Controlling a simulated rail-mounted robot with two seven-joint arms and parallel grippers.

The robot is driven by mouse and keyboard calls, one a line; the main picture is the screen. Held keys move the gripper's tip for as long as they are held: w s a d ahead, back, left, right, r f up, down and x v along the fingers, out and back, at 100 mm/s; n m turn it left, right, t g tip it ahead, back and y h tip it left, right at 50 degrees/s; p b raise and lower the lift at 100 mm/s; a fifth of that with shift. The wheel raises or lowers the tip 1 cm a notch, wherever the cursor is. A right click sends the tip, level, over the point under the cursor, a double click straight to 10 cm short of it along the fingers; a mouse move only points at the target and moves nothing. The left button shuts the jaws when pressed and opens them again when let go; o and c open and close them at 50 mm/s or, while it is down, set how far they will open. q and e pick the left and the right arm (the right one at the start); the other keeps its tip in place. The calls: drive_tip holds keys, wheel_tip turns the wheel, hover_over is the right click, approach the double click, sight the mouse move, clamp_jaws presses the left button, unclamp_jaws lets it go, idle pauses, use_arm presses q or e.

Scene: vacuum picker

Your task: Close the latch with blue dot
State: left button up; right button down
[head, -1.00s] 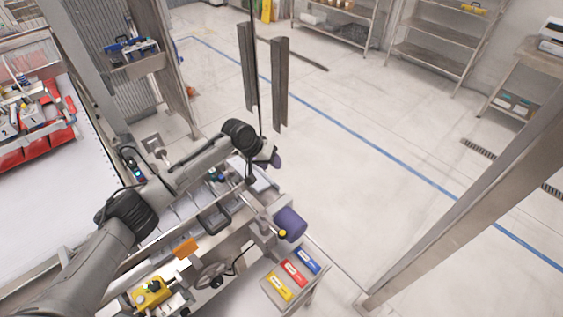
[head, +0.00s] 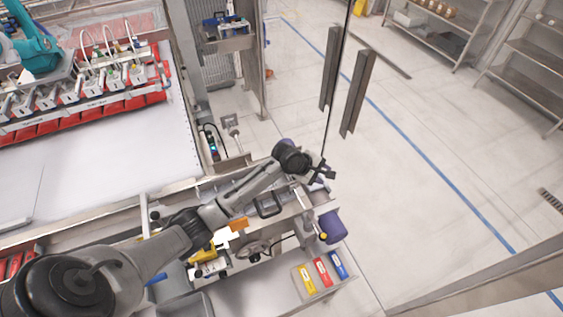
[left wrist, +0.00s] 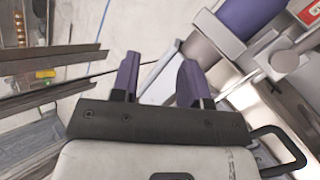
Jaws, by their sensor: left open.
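My left arm reaches in from the lower left in the head view. Its gripper (head: 325,173) is small there, above the far end of the metal frame. In the left wrist view the left gripper (left wrist: 158,82) is open and empty, with two purple-tipped fingers over pale floor and the frame's edge. A latch with a blue dot cannot be made out in either current view. A yellow dot (head: 323,236) shows beside a purple cylinder (head: 331,226) on the frame. A purple cylinder (left wrist: 248,15) also shows at upper right in the wrist view. My right gripper is not seen.
A dark handle (head: 268,205) stands on the frame near my forearm; a handle (left wrist: 285,150) also shows in the wrist view. Blue, red and yellow labelled items (head: 321,271) lie lower right. Dark upright profiles (head: 357,92) stand beyond the gripper. Open floor lies right.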

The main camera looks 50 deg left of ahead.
use_arm(q)
drive_tip(key=s+a+f+n+t+y+p, duration=0.15)
drive_tip(key=s+a+n+y+p, duration=0.4)
drive_tip(key=s+a+n, duration=0.95)
drive_tip(key=shift+n, duration=0.6)
drive_tip(key=x, duration=0.4)
drive_tip(key=b+x, duration=0.1)
drive_tip(key=x, duration=0.4)
drive_tip(key=d+x, duration=0.1)
drive_tip(key=x, duration=0.4)
drive_tip(key=shift+w+r, duration=0.2)
drive_tip(key=shift+w, duration=0.15)
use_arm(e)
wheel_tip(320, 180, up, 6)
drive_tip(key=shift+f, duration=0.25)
use_arm(q)
drive_tip(key=c, duration=0.6)
drive_tip(key=shift+a+r+h+p, duration=0.15)
drive_tip(key=shift+r+h+p, duration=0.1)
drive_tip(key=shift+p, duration=0.3)
drive_tip(key=shift+c, duration=0.2)
drive_tip(key=shift+a+f+m+p, duration=0.1)
drive_tip(key=shift+f+m+p, duration=0.1)
drive_tip(key=shift+m+p, duration=0.3)
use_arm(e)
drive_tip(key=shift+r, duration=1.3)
use_arm(q)
drive_tip(key=shift+h, duration=0.3)
